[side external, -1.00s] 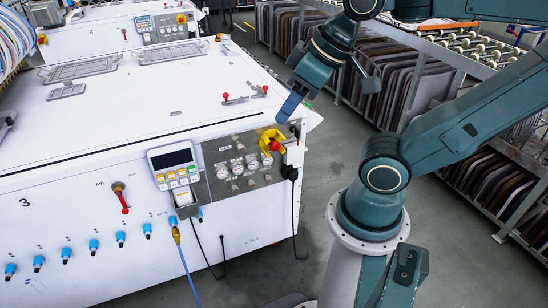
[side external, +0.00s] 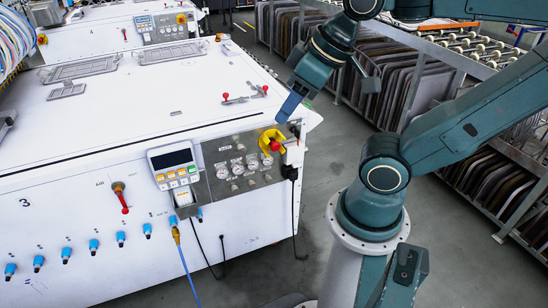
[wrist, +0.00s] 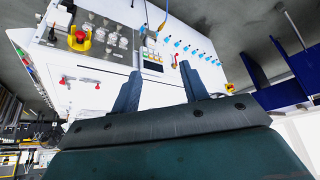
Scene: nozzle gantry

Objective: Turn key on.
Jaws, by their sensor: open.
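The white machine (side external: 120,130) has a grey control panel (side external: 214,184) on its front right corner, with several round gauges, small knobs and switches. I cannot pick out the key for certain among these small parts. A red push button (side external: 275,146) with a yellow collar sits at the panel's right end. It also shows at the upper left of the wrist view (wrist: 80,37). My gripper (side external: 288,108) is above the machine's right corner, apart from the panel. In the wrist view its two fingers (wrist: 159,69) stand wide apart with nothing between them.
A keypad box with a dark screen (side external: 174,168) stands out left of the gauges. A red-handled lever (side external: 122,197) and several blue hose fittings (side external: 94,246) are on the front face. A black cable hangs from a plug (side external: 290,172) at the corner. Racks of panels (side external: 400,75) stand behind.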

